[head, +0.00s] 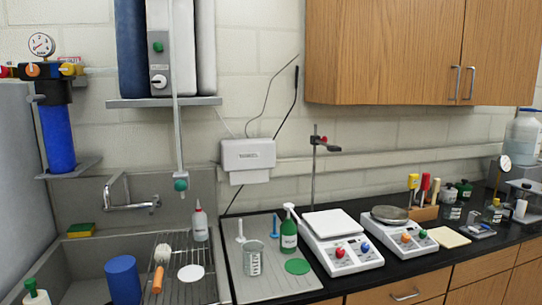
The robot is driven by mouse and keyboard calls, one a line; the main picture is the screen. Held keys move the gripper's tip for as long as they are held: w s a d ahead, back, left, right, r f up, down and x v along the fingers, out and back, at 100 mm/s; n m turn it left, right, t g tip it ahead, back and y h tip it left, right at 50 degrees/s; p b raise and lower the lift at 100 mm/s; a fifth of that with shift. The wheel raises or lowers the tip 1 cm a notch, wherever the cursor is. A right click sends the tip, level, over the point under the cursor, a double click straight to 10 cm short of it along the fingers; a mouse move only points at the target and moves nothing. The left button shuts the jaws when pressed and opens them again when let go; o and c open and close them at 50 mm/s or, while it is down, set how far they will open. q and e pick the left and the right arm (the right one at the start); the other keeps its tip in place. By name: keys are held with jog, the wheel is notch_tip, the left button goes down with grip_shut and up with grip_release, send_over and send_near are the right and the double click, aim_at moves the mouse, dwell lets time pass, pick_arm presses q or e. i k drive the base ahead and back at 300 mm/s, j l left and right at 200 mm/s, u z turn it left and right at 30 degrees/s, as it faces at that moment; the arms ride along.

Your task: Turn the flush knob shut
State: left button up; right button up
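No label marks a flush knob, and I cannot tell which knob it is. On the wall unit (171,40) at upper left, a round green knob (158,46) sits above a white knob (158,82). A green knob-like piece (181,185) is at the lower end of the pale vertical tube (176,120) above the sink. On the blue filter housing (56,135), an orange knob (33,70) and a yellow fitting (68,69) sit below a round gauge (41,45). Whether any valve is open or shut cannot be told. Neither gripper is in view.
The sink (75,262) holds a blue cylinder (123,279) and a wire rack (178,268). A beaker (253,258), a green bottle (289,232) and two hotplate-like devices (340,245) crowd the counter to its right. A wooden cabinet (390,50) hangs at upper right.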

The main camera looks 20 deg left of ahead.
aim_at(159, 81)
jog(key=u, duration=1.25)
